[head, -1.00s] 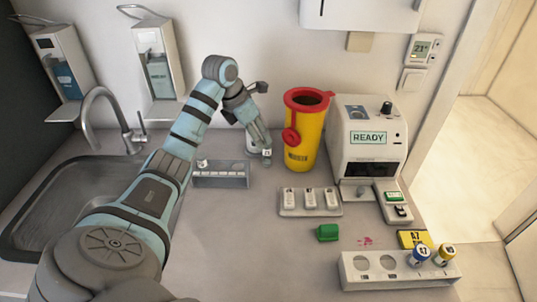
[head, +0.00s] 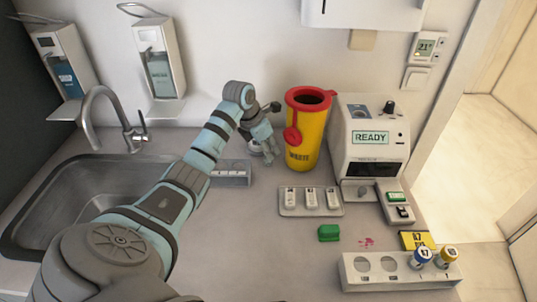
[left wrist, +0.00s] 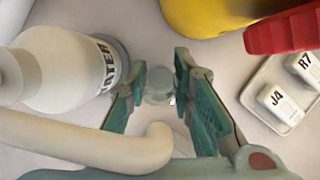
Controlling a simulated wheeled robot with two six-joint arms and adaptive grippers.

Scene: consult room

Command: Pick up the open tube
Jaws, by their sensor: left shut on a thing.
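My left gripper (head: 268,158) reaches down to the counter, left of the yellow bin. In the left wrist view its two green fingers (left wrist: 161,84) are shut on a small clear round tube (left wrist: 158,86), seen from above between the fingertips. I take this to be the open tube. In the head view the gripper hides the tube. Whether the tube touches the counter cannot be told. My right gripper is not in view.
A white water bottle (left wrist: 62,68) with a bent spout stands close beside the fingers. The yellow bin (head: 303,148) with red lid is just to the right. A grey rack (head: 231,175) is left, a cartridge tray (head: 310,212) in front, and the analyser (head: 372,140) further right.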

